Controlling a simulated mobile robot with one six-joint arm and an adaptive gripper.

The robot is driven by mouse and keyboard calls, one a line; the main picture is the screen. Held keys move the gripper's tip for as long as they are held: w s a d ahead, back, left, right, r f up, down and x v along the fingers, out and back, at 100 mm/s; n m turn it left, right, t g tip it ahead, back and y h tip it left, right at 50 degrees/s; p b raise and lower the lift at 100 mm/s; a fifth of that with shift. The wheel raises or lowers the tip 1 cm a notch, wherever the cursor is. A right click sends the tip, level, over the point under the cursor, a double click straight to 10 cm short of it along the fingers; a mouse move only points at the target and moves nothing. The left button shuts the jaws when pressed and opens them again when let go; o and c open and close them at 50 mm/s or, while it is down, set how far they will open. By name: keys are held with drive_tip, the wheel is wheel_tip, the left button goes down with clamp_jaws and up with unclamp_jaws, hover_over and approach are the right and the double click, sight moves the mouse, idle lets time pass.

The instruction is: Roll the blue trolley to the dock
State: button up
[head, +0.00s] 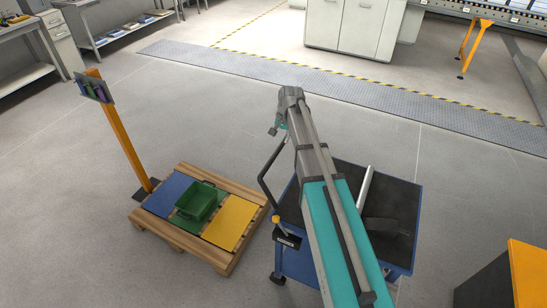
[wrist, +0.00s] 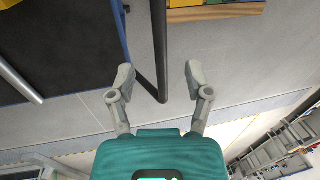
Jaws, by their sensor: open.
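The blue trolley (head: 404,200) has a dark top and a blue frame and stands right of centre in the head view, partly hidden behind my arm. Its black handle (head: 265,180) bends out on the left side. In the wrist view the trolley's dark top (wrist: 60,45) is at the upper left, and the handle bar (wrist: 160,50) runs down between my fingers. My gripper (wrist: 158,78) is open, with one finger on each side of the bar and a gap to each. I cannot tell whether the bar is at fingertip depth. I cannot identify the dock.
A wooden pallet (head: 228,262) with blue, green and yellow panels and a green bin (head: 200,200) sits close left of the trolley. An orange post (head: 122,135) stands at its corner. An orange-topped cabinet (head: 525,275) is at the lower right.

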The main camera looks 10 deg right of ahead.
sight(274, 154)
drive_tip(key=shift+w+a+f+b, duration=0.2)
drive_tip(key=shift+a+f+b, duration=0.05)
drive_tip(key=shift+f+b, duration=1.35)
drive_tip(key=shift+w+a+f+b, duration=0.2)
drive_tip(key=shift+a+f+b, duration=0.1)
drive_tip(key=shift+f+b, duration=1.35)
drive_tip(key=shift+w+a+f+b, duration=0.2)
drive_tip(key=shift+a+f+b, duration=0.05)
drive_tip(key=shift+f+b, duration=1.35)
drive_tip(key=shift+f, duration=0.15)
drive_tip(key=shift+c, duration=0.2)
clamp_jaws()
drive_tip(key=shift+a, duration=0.25)
drive_tip(key=shift+s+d, duration=0.1)
